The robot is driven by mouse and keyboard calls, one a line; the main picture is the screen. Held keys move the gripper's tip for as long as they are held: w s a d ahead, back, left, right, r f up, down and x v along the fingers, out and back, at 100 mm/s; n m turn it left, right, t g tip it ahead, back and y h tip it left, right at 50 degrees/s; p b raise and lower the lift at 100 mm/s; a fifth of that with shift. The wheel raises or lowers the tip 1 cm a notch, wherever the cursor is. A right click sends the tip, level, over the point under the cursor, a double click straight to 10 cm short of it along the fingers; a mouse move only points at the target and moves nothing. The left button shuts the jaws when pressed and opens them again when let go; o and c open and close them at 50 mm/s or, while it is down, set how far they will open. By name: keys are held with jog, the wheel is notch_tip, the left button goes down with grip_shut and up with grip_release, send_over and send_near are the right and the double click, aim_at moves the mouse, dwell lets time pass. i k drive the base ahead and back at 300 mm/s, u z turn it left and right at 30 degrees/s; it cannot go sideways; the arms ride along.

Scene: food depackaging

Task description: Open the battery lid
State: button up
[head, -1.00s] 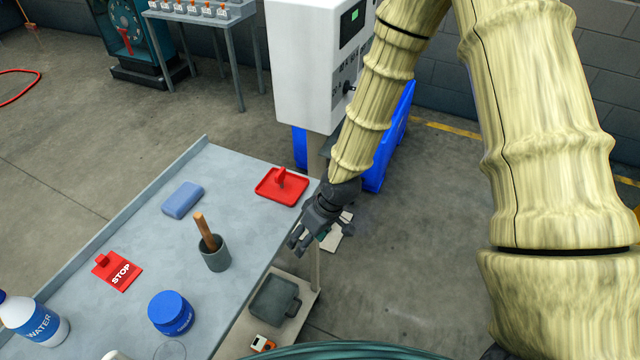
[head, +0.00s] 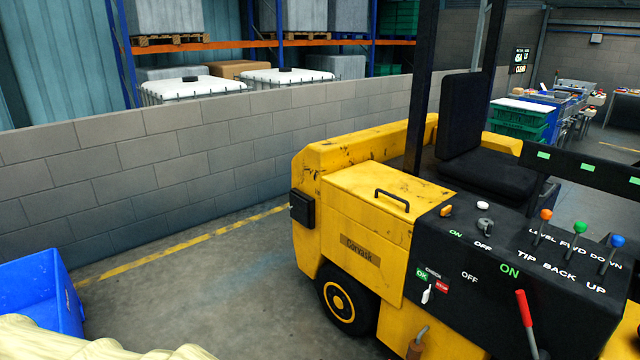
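A yellow vehicle (head: 350,260) with a black seat stands at the centre right in the head view. A flat yellow lid (head: 355,187) with a black bar handle (head: 392,199) forms the top of its box-like body. I take this to be the battery lid; it lies flat and looks shut. The yellow front panel below it is marked "Corvask". My gripper is out of view. Only a piece of my arm's pale sleeve (head: 95,342) shows at the bottom left, apart from the vehicle.
A black control panel (head: 500,265) beside the lid has coloured levers and a red-handled lever (head: 524,308). A low block wall (head: 150,160) runs behind. A blue bin (head: 40,290) stands at the left. The floor (head: 200,290) between bin and vehicle is clear.

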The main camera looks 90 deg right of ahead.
aim_at(405, 197)
jog(key=z, duration=0.2)
jog(key=i, duration=0.15)
jog(key=z, duration=3.05)
